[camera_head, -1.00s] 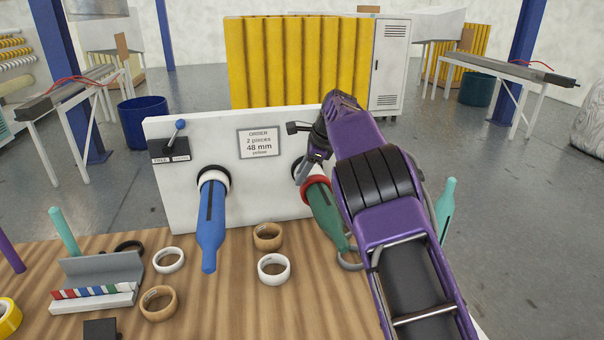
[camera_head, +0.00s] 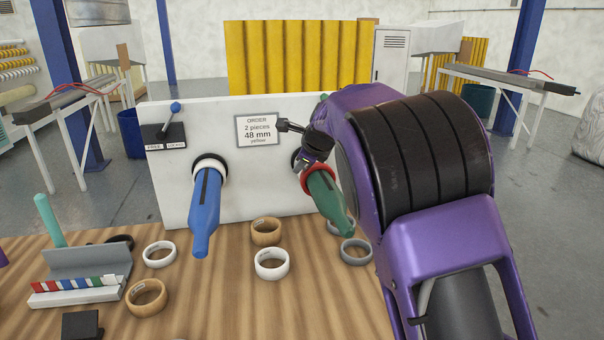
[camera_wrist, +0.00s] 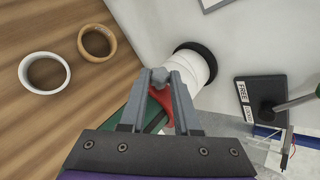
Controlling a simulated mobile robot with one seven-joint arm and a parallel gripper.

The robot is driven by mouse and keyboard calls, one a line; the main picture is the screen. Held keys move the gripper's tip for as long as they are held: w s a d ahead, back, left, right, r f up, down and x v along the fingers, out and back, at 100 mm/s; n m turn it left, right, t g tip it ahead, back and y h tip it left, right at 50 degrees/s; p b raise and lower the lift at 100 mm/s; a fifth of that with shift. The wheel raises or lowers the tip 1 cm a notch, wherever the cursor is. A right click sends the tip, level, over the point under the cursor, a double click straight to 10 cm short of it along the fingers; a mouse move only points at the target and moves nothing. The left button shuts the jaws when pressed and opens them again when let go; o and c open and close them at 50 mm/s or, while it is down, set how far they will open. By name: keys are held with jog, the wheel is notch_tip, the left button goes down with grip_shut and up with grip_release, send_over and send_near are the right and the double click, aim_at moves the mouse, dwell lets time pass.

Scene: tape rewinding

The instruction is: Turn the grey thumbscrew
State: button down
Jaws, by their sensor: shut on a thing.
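My gripper (camera_wrist: 160,82) is shut on a small grey piece, the thumbscrew (camera_wrist: 160,74), which shows between the fingertips in the wrist view. Just below it is the red collar (camera_wrist: 164,100), on the green spindle (camera_wrist: 152,118). In the head view the red collar (camera_head: 318,175) and green spindle (camera_head: 328,200) stick out of the white panel (camera_head: 220,120). My gripper (camera_head: 305,170) is at the top left of the collar there. The thumbscrew itself is too small to make out in the head view.
The blue spindle (camera_head: 205,215) with a white hub (camera_head: 210,167) is to the left. A lever with a blue knob (camera_head: 175,106) is at the panel's left. Several tape rings lie on the wooden table (camera_head: 215,290), including a grey one (camera_head: 356,251) under the green spindle.

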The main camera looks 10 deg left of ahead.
jog(key=shift+s+a+f+m+t+h+p, duration=0.15)
jog(key=shift+m+t+h+p, duration=0.4)
jog(key=shift+m+t, duration=0.75)
jog(key=shift+s+a+f+m+t+h+p, duration=0.15)
jog(key=shift+m+t+h+p, duration=0.35)
jog(key=shift+m+t, duration=0.75)
jog(key=shift+d+t+h, duration=0.1)
jog(key=shift+t+h, duration=0.15)
jog(key=shift+t, duration=0.2)
jog(key=c, duration=0.6)
grip_release()
jog(key=p+v, duration=0.1)
jog(key=v, duration=1.6)
jog(key=shift+r+p, duration=0.15)
jog(key=shift+p, duration=0.25)
jog(key=shift+s, duration=0.15)
